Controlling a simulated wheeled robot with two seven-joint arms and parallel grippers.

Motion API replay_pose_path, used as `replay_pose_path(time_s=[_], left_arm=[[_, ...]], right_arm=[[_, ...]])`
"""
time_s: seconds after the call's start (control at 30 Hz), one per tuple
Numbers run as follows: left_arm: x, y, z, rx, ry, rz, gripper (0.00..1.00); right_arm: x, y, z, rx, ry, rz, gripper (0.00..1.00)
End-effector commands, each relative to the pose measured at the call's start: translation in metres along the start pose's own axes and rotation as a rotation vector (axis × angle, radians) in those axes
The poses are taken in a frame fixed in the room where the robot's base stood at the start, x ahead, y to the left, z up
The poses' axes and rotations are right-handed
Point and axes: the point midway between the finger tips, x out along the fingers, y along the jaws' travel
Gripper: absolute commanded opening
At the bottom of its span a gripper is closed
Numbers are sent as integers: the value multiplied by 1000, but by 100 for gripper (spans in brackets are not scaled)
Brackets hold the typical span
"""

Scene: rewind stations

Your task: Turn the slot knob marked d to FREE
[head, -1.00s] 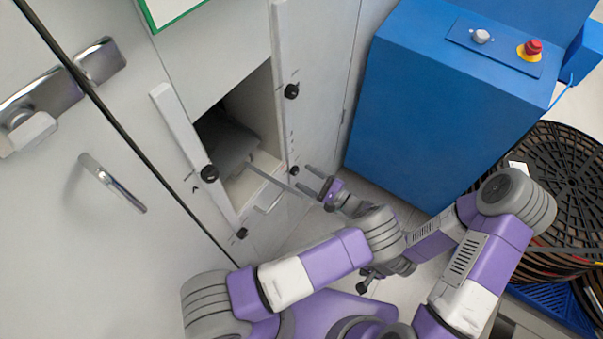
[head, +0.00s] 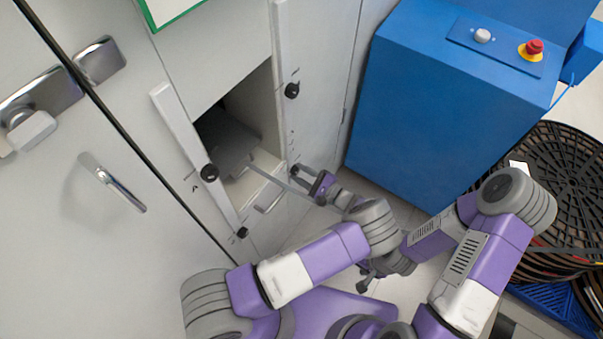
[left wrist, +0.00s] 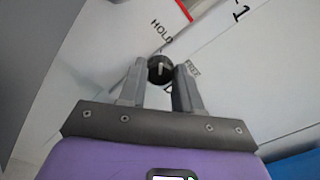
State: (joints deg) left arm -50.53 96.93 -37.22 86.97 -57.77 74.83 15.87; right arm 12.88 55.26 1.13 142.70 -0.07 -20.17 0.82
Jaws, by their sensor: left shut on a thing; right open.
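The knob marked d (left wrist: 160,66) is a small black knob with a pale pointer line, in the left wrist view. The word HOLD is printed above it and FREE to its right. A letter just below it is partly hidden by a finger. The pointer stands nearly upright in that view, apart from the word FREE. My left gripper (head: 295,175) is shut on this knob at the lower right post of the cabinet, also in the left wrist view (left wrist: 160,80). In the head view it hides most of the knob. My right gripper (head: 364,282) is open, low beside my left arm.
Other black knobs sit on the cabinet: upper right (head: 291,90), left post (head: 210,172) and lower left (head: 242,232). An open bay (head: 262,105) holds a grey object. A blue cabinet (head: 440,110) stands to the right, with stacked black reels (head: 565,185) beyond.

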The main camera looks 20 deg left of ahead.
Motion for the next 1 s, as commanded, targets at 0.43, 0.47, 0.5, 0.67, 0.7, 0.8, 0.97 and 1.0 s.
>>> replay_pose_path(time_s=[0.43,0.47,0.5,0.67,0.7,0.8,0.97,1.0], left_arm=[[0,0,0,167,2,1,3],[0,0,0,192,1,1,3],[0,0,0,225,1,1,3],[0,0,0,374,2,1,3],[0,0,0,412,2,1,3],[0,0,0,507,1,1,3],[0,-1,-1,660,2,1,3],[0,-1,0,698,2,2,3]], right_arm=[[-2,-1,0,0,0,0,59],[-2,-1,0,0,0,0,59],[-2,-1,0,0,0,0,59],[-4,-1,0,0,0,0,59],[-4,-1,0,0,0,0,59],[-4,-2,0,0,0,0,59],[-5,-2,0,0,0,0,59],[-5,-2,0,0,0,0,59]])
